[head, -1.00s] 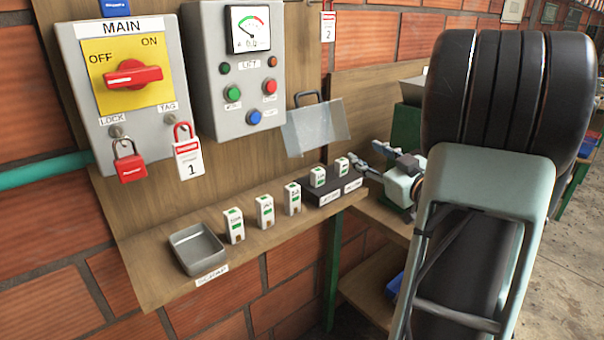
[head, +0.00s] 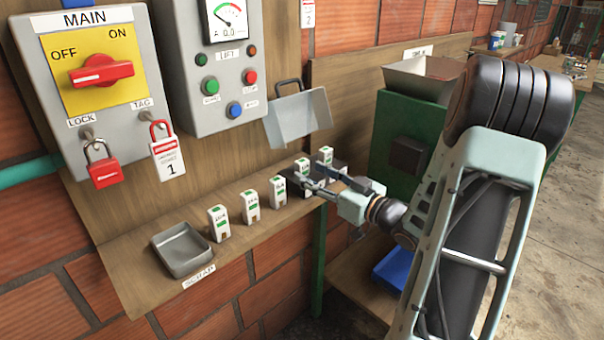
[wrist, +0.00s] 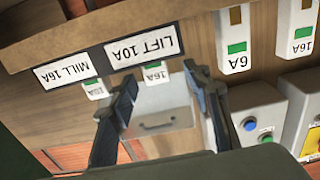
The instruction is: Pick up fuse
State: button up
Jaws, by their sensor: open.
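The fuses are small white blocks with green marks. Three stand in a row on the wooden shelf in the head view: a left one (head: 218,224), a middle one (head: 250,207) and a right one (head: 278,192). My gripper (head: 312,184) is open at the holder. In the wrist view, upside down, its fingers (wrist: 160,78) spread either side of a 16A fuse (wrist: 155,72) behind the "LIFT 10A" label (wrist: 141,51). A 6A fuse (wrist: 236,48) stands to the right.
A grey scrap tray (head: 182,250) sits at the shelf's left end. The main switch box (head: 120,105), red padlock (head: 102,170) and lift control box (head: 190,65) are on the board above. A green hopper machine (head: 385,150) stands right.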

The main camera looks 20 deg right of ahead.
aim_at(305, 168)
jog(key=x, duration=0.5)
jog(key=shift+w+d+f, duration=0.1)
jog(key=shift+w+d, duration=0.1)
jog(key=shift+d, duration=0.05)
jog(key=shift+c, duration=0.4)
grip_shut()
